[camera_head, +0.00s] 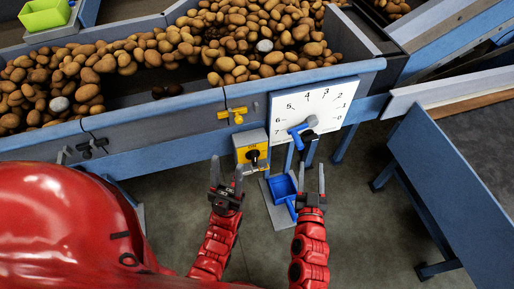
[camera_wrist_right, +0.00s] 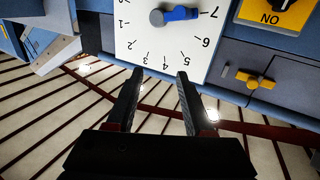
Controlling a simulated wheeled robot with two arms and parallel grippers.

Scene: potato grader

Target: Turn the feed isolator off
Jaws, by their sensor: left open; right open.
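The feed isolator is a yellow box (camera_head: 247,139) with a black knob (camera_head: 252,155), on the front of the blue hopper rail. In the right wrist view its yellow plate (camera_wrist_right: 289,15) shows at the top right, upside down, with ON lettering; the knob is mostly cut off there. My right gripper (camera_head: 311,170) is open and empty, right of the isolator and below the dial. Its fingers (camera_wrist_right: 160,78) show empty in the wrist view.
A white numbered dial plate (camera_head: 338,104) with a blue lever (camera_head: 300,130) is right of the isolator. A small yellow handle (camera_head: 238,115) is above it. A blue-framed table (camera_head: 430,170) stands right.

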